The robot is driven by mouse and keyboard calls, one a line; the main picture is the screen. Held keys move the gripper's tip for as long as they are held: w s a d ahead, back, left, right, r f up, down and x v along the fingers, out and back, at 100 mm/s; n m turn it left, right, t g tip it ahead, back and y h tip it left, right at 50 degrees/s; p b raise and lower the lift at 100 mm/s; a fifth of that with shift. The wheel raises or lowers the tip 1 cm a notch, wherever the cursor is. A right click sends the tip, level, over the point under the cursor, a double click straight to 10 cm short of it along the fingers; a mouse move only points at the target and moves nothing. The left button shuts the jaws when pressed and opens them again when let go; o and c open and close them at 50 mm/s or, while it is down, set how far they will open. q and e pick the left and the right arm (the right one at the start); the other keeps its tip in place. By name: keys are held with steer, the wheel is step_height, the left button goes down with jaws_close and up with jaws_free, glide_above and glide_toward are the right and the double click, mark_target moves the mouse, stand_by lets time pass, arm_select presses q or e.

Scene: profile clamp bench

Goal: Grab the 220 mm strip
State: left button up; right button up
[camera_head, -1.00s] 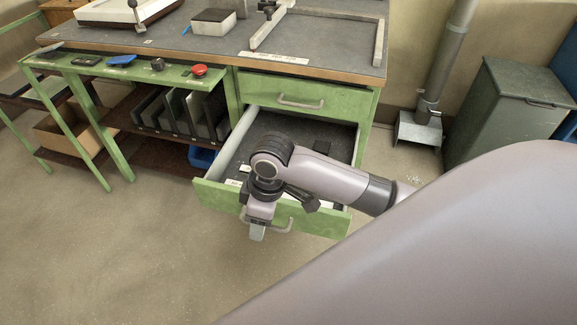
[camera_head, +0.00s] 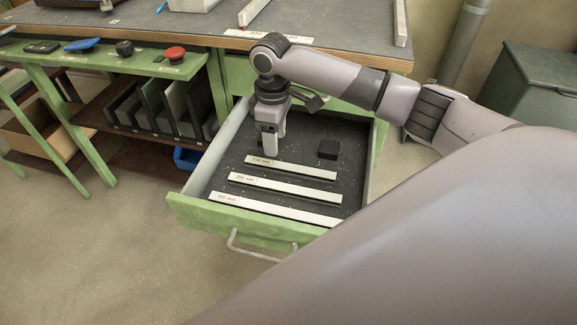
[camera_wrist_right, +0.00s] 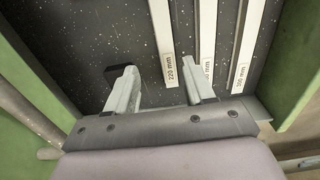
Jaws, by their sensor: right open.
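The 220 mm strip (camera_head: 292,168) is a pale metal bar with a label at its left end. It lies flat in the open green drawer (camera_head: 212,212), the rearmost of three strips. My right gripper (camera_head: 269,152) points down over the drawer, just behind the strip's labelled end. In the right wrist view the gripper (camera_wrist_right: 163,88) is open and empty. The labelled end of the 220 mm strip (camera_wrist_right: 170,70) shows between its fingers. I cannot tell the height gap. My left gripper is out of view.
A middle strip (camera_head: 285,188) and a 300 mm strip (camera_head: 275,209) lie in front, parallel. A small black block (camera_head: 328,149) sits behind the strips. Drawer walls close in the space; the workbench top (camera_head: 350,48) overhangs behind. A green side table (camera_head: 160,67) stands at left.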

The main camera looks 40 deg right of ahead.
mark_target(275, 164)
steer(key=f, duration=0.2)
steer(key=shift+s+a+f+b, duration=0.2)
steer(key=shift+f+b, duration=0.15)
steer(key=shift+b, duration=0.05)
steer(key=f, duration=0.2)
steer(key=f+b, duration=0.1)
steer(key=shift+s+a+f, duration=0.15)
steer(key=shift+a+f, duration=0.05)
steer(key=shift+f, duration=0.4)
steer(key=shift+r, duration=0.1)
jaws_close()
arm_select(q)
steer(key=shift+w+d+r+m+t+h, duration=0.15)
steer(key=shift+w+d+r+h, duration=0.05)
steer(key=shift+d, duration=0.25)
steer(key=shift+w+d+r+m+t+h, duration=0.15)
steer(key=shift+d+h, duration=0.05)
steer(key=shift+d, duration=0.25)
